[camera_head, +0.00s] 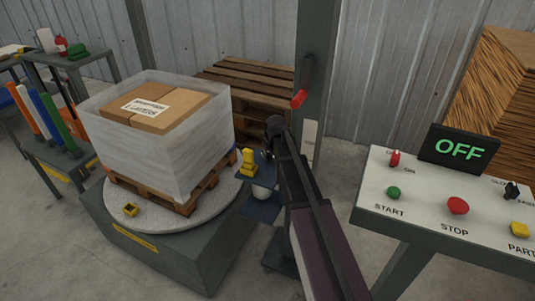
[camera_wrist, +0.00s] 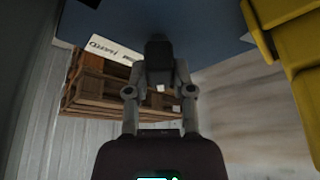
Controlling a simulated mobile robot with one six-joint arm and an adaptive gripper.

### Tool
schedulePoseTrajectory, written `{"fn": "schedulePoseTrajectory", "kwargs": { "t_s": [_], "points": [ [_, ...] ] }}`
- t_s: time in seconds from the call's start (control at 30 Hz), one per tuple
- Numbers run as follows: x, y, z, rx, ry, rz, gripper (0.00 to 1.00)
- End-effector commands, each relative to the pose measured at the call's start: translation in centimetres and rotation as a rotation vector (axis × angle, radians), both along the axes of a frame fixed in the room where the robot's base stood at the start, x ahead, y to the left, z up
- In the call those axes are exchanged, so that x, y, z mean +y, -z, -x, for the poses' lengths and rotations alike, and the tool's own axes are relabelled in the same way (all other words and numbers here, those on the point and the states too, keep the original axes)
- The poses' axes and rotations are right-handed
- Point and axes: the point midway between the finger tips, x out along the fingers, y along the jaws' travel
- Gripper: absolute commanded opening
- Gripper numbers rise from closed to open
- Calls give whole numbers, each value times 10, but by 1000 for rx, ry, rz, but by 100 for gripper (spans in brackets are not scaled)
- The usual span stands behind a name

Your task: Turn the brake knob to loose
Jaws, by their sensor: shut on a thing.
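My gripper (camera_wrist: 158,88) is shut on a dark knob-like piece (camera_wrist: 158,48), which appears to be the brake knob, under the edge of a blue plate (camera_wrist: 215,42). Its two grey fingers converge on this piece, so most of its outline is covered. A white label (camera_wrist: 115,48) with dark print lies beside it on the left; I cannot read it surely. In the head view my gripper (camera_head: 269,152) is beside the blue carriage (camera_head: 260,210) at the column, mostly behind my own arm. The knob and its pointing direction cannot be made out there.
A yellow part (camera_head: 248,160) and a white roll (camera_head: 263,192) sit close to my gripper. A film-wrapped load (camera_head: 155,150) stands on the turntable (camera_head: 105,222) at left. A red handle (camera_head: 299,98) juts from the column (camera_head: 316,60). The control panel (camera_head: 430,215) is at right; its display (camera_head: 459,150) reads OFF.

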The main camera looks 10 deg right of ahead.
Motion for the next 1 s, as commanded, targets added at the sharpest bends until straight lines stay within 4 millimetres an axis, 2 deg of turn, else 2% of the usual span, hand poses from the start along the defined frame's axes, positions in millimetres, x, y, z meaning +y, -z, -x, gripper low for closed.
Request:
{"fn": "schedulePoseTrajectory", "kwargs": {
  "t_s": [0.33,0.37,0.47,1.0],
  "points": [
    [1,0,-2,-3,-6,1,0],
    [0,0,-2,-3,-6,1,34],
    [0,0,-1,-2,-5,1,64],
    [0,0,1,0,-3,1,66]
  ]
}}
